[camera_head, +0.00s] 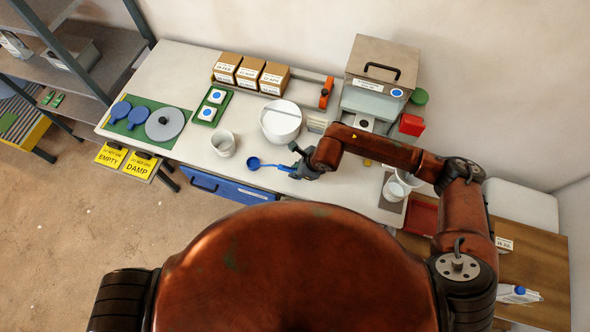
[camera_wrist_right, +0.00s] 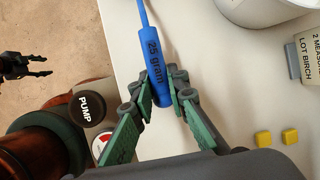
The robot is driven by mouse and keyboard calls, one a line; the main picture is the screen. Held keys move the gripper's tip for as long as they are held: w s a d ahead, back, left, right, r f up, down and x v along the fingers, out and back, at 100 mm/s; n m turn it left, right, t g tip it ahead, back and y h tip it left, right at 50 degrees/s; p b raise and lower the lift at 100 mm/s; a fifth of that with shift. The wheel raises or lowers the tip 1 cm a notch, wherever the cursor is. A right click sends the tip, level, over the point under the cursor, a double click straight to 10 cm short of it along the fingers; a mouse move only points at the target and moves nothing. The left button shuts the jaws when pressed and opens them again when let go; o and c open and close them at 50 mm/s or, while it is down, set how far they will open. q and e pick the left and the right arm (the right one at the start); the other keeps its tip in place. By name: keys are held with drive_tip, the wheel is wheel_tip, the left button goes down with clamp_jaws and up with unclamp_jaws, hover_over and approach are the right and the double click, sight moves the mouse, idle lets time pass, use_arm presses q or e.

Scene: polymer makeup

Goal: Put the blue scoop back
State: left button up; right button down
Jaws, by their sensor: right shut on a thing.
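The blue scoop (camera_head: 254,163) is in the head view, its round bowl pointing left over the white table. Its handle, marked "25 gram", fills the top middle of the right wrist view (camera_wrist_right: 153,50). My right gripper (camera_head: 296,168) is shut on the end of this handle; its green-padded fingers (camera_wrist_right: 160,98) sit on both sides of it. The bowl is outside the wrist view. I cannot tell whether the scoop touches the table. My left gripper (camera_wrist_right: 38,67) shows at the left edge of the wrist view, open and empty, away from the scoop.
A white cup (camera_head: 223,144) and a white bowl (camera_head: 281,121) stand behind the scoop. A green mat (camera_head: 160,108) holds blue paddles and a grey disc. Two white cups (camera_head: 394,190) stand at right. Boxes (camera_head: 249,73) and a metal-topped machine (camera_head: 382,62) line the back.

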drive_tip(key=shift+f, duration=0.25)
drive_tip(key=c, duration=1.9)
unclamp_jaws()
drive_tip(key=b+v, duration=0.1)
drive_tip(key=v, duration=1.1)
